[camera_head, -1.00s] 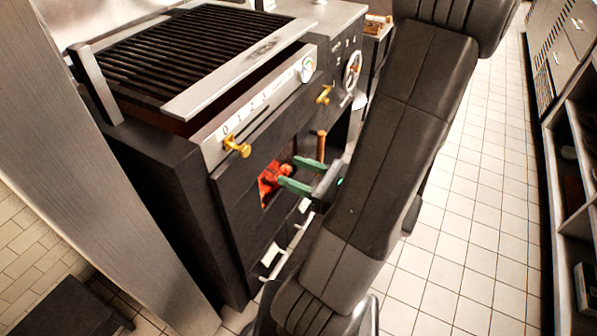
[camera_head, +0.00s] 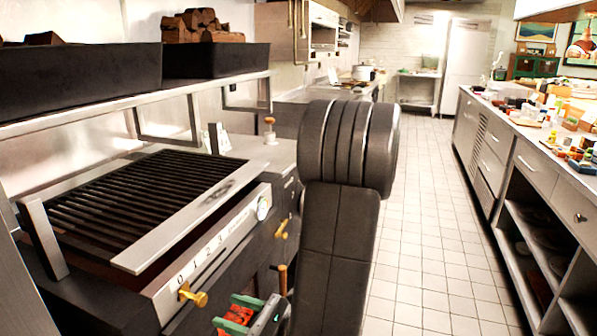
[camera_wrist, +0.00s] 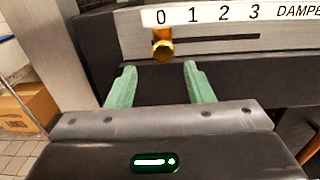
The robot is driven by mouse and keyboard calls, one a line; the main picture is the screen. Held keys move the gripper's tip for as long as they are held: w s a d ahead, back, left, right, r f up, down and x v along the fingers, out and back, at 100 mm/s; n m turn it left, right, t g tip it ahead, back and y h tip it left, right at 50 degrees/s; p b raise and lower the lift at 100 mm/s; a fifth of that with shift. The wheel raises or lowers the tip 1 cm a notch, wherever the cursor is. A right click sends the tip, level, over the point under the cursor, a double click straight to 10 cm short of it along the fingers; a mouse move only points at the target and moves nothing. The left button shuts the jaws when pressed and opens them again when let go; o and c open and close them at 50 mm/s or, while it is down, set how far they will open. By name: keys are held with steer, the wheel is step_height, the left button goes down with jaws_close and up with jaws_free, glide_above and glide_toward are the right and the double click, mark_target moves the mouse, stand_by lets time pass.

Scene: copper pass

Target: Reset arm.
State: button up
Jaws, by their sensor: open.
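My gripper (camera_head: 231,311) is at the lower edge of the head view, in front of the grill (camera_head: 150,205). Its two green fingers are apart. In the wrist view my gripper (camera_wrist: 160,72) is open, with nothing between the fingers but the dark grill front. A brass knob (camera_wrist: 162,48) on the scale marked 0 to 3 shows just beyond the fingertips there. In the head view something red (camera_head: 236,316) shows between and behind the fingers. My arm stands upright in the middle of the head view and hides part of the aisle and grill side.
Black trays (camera_head: 75,80) stand on a shelf above the grill, one with brown chunks (camera_head: 205,24). A tiled aisle (camera_head: 420,215) runs clear to the right. A counter (camera_head: 545,140) crowded with small items lines its far side. A cardboard box (camera_wrist: 28,106) sits at left in the wrist view.

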mark_target(203, 301)
steer(key=shift+x, duration=4.15)
